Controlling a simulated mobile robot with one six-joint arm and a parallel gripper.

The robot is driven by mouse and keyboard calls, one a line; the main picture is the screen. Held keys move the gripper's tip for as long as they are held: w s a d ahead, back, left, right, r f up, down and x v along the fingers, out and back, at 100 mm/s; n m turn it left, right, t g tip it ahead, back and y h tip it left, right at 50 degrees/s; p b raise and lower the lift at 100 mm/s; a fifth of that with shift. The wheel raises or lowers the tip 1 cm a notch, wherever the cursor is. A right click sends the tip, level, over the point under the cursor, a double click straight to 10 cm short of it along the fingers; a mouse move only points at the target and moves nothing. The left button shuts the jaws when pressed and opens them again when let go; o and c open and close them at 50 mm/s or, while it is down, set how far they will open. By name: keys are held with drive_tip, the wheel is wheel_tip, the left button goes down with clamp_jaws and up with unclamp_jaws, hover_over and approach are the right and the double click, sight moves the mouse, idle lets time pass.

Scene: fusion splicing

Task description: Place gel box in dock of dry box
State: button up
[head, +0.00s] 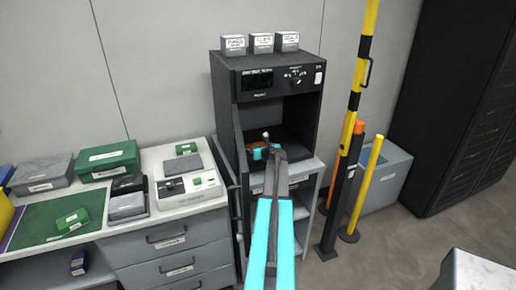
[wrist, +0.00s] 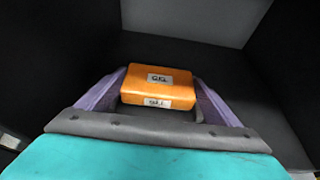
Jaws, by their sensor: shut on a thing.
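The gel box (wrist: 158,78) is a small orange block with white GEL labels. In the wrist view it sits between the two purple-grey fingers of my gripper (wrist: 160,98), which is shut on it. In the head view my gripper (head: 264,150) reaches into the open lower chamber of the dry box (head: 283,79), a black cabinet with a display and knob on its upper front. I cannot make out the dock or whether the gel box touches the floor.
The dry box door (head: 240,147) stands open on the left. Several small labelled boxes (head: 261,43) are on top. A workbench (head: 160,237) with green and grey cases is at left. Yellow-and-black posts (head: 359,75) and a grey bin (head: 384,181) are at right.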

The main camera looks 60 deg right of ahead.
drive_tip(key=shift+f, duration=0.3)
drive_tip(key=o, duration=1.2)
drive_tip(key=shift+b+v, duration=0.95)
drive_tip(key=shift+v, duration=1.8)
drive_tip(key=shift+b+v, duration=0.85)
drive_tip(key=shift+v, duration=3.35)
drive_tip(key=shift+w, duration=0.1)
